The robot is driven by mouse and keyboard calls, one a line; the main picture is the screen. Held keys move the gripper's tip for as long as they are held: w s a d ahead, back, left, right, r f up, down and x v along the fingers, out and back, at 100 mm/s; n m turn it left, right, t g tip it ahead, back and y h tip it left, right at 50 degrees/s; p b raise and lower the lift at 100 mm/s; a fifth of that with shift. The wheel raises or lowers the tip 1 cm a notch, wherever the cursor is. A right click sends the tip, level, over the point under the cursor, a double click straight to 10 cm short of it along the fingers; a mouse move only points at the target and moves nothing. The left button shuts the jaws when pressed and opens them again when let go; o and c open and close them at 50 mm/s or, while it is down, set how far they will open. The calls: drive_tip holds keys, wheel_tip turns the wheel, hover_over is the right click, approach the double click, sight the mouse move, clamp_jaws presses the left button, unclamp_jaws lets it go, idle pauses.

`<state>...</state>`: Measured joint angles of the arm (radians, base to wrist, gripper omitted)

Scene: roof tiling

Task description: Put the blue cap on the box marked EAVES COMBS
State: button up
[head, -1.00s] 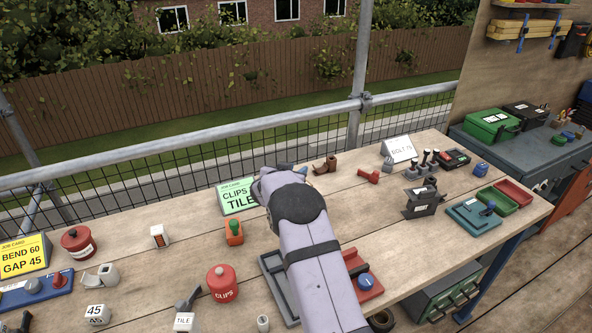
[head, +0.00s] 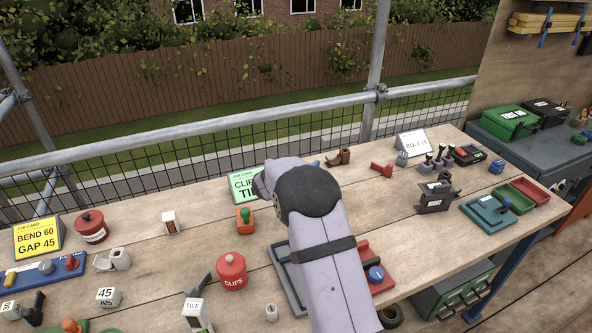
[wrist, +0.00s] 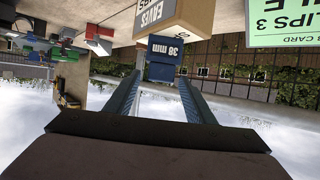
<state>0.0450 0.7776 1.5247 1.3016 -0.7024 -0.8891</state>
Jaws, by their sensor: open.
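In the wrist view, which is upside down, a tan box (wrist: 176,14) shows the word EAVES; the rest of its label is cut off. A blue block marked 38 MM (wrist: 163,50), likely the blue cap, is at the box's upper end; I cannot tell whether it touches the box. My gripper (wrist: 158,80) is open, with its blue fingers on either side of the blue block's line. In the head view my arm hides the box, the blue block and most of the gripper.
A green job card (head: 244,186) stands beside my arm. A red CLIPS tin (head: 232,272) and an orange block with a green knob (head: 245,220) are to its left. A grey tray (head: 287,279) lies under my forearm.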

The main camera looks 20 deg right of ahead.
drive_tip(key=v, duration=0.6)
drive_tip(key=shift+s+a+b, duration=0.25)
drive_tip(key=shift+b, duration=0.15)
drive_tip(key=shift+a+r, duration=0.1)
drive_tip(key=shift+r, duration=0.05)
drive_tip(key=s+a+f+n+t+y, duration=0.15)
drive_tip(key=s+a+n+y, duration=0.3)
drive_tip(key=a+y, duration=0.5)
drive_tip(key=s+a+f+n+g+y, duration=0.1)
drive_tip(key=s+a+f+n+g, duration=0.25)
drive_tip(key=s+a, duration=0.45)
drive_tip(key=s+d+f+g, duration=0.1)
drive_tip(key=s+f+g, duration=0.1)
drive_tip(key=s, duration=0.6)
drive_tip(key=s+d+f+g, duration=0.1)
drive_tip(key=s+f+g, duration=0.1)
drive_tip(key=s, duration=0.7)
drive_tip(key=s+d+f+n+g, duration=0.1)
drive_tip(key=s+f+g, duration=0.1)
drive_tip(key=s, duration=0.6)
drive_tip(key=shift+s+d+g+h, duration=0.3)
drive_tip(key=shift+s+g+h, duration=0.15)
drive_tip(key=shift+g, duration=0.35)
